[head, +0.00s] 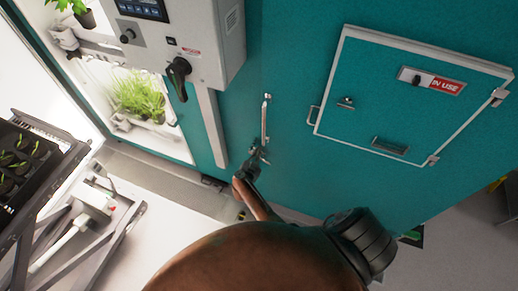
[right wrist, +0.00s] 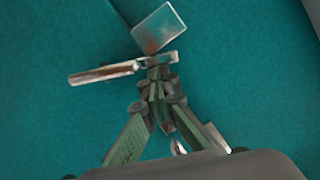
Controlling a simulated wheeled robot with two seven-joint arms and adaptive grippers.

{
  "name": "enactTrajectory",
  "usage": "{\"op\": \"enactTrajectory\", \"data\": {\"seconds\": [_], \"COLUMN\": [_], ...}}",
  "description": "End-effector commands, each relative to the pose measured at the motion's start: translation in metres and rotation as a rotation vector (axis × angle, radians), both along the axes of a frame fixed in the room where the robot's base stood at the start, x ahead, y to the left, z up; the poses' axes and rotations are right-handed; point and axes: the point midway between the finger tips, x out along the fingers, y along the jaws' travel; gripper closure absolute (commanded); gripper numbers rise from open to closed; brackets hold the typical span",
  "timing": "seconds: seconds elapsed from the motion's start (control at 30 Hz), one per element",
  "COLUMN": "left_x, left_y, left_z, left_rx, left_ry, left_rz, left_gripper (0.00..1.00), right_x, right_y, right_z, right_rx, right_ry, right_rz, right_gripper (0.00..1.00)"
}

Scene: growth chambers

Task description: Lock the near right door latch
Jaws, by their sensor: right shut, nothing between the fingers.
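A metal door latch is on the teal chamber wall (head: 290,60), left of a small framed hatch. In the head view its slim upright metal bar (head: 265,120) rises above my right gripper (head: 258,158). In the right wrist view a square metal plate (right wrist: 160,27) sits beyond my fingertips, and a metal lever (right wrist: 105,72) points left from just beside them. My right gripper (right wrist: 160,75) is shut and empty, its tips close against the latch; I cannot tell whether they touch it. The gripper hides part of the latch. My left gripper is not in view.
A hatch (head: 400,100) with an "IN USE" sign is right of the latch. A grey control box (head: 205,45) with a black rotary handle (head: 178,75) projects at upper left. Lit plants (head: 138,97) show behind an opening. A dark seedling tray (head: 20,160) stands at far left.

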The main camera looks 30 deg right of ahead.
Motion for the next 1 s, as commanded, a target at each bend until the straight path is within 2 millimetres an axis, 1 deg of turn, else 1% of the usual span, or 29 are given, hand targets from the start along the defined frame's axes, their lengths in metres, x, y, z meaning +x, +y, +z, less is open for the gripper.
{"op": "enactTrajectory", "data": {"seconds": [0.27,1.0], "left_x": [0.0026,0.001], "left_y": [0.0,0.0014], "left_z": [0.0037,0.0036], "left_rx": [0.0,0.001], "left_ry": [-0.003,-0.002], "left_rz": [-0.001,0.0], "left_gripper": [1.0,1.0], "right_x": [0.0041,0.0045], "right_y": [0.0037,0.0032], "right_z": [-0.0062,-0.0062], "right_rx": [-0.007,-0.008], "right_ry": [0.013,0.009], "right_rz": [0.0,0.0], "right_gripper": [1.0,1.0]}}
